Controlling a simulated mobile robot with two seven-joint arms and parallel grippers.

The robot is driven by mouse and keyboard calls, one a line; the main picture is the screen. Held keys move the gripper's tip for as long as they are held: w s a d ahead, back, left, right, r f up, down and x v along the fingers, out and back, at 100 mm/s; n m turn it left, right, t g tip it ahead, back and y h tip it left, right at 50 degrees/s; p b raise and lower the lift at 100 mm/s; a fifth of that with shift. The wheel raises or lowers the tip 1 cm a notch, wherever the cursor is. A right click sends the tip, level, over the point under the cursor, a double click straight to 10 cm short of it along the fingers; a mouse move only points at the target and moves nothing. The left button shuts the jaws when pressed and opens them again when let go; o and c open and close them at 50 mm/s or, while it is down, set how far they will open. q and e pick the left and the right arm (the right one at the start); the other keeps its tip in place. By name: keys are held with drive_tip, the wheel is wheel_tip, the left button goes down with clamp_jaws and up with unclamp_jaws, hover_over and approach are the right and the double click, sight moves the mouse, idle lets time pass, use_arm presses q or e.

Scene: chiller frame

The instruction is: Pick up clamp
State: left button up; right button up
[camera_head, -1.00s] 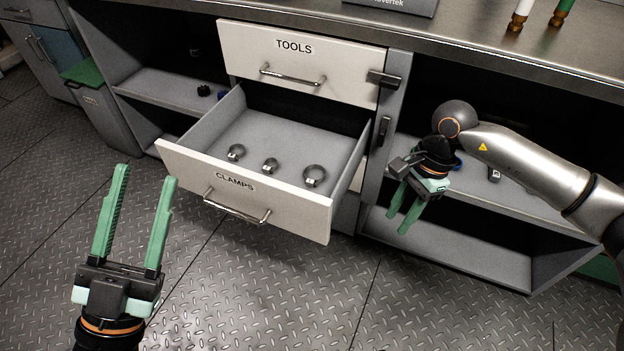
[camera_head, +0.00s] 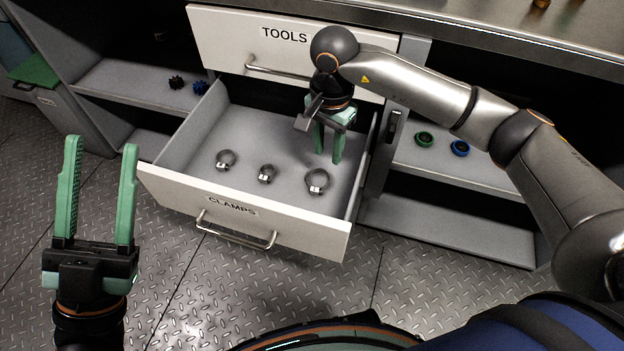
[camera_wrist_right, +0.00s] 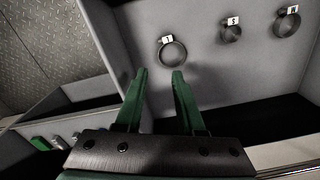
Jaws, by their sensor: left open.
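Three metal ring clamps lie in a row in the open CLAMPS drawer (camera_head: 165,190). The largest clamp (camera_head: 316,188) is at the right, a small one (camera_head: 266,179) in the middle and another (camera_head: 223,166) at the left. My right gripper (camera_head: 328,158) is open and empty, pointing down over the drawer, above and behind the largest clamp. In the right wrist view, the largest clamp (camera_wrist_right: 167,40) lies just beyond the open fingertips (camera_wrist_right: 159,74), apart from them. My left gripper (camera_head: 101,142) is open and empty, left of the drawer.
The shut TOOLS drawer (camera_head: 225,40) is directly above the open one. Dark small parts (camera_head: 177,82) lie on the left shelf. The floor in front is clear.

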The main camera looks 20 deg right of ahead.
drive_tip(key=b, duration=0.1)
hover_over(325, 188)
wheel_tip(325, 188, down, 5)
drive_tip(key=shift+d, duration=0.15)
drive_tip(key=shift+w+f+b, duration=0.15)
drive_tip(key=shift+f+b, duration=0.75)
drive_tip(key=shift+f, duration=2.15)
use_arm(q)
drive_tip(key=shift+s+d+f+m+h, duration=0.25)
drive_tip(key=shift+s+f+m+h, duration=0.35)
drive_tip(key=shift+s+h, duration=0.3)
drive_tip(key=shift+w, duration=0.1)
use_arm(e)
drive_tip(key=shift+c, duration=0.8)
use_arm(q)
drive_tip(key=shift+r, duration=0.1)
use_arm(e)
clamp_jaws()
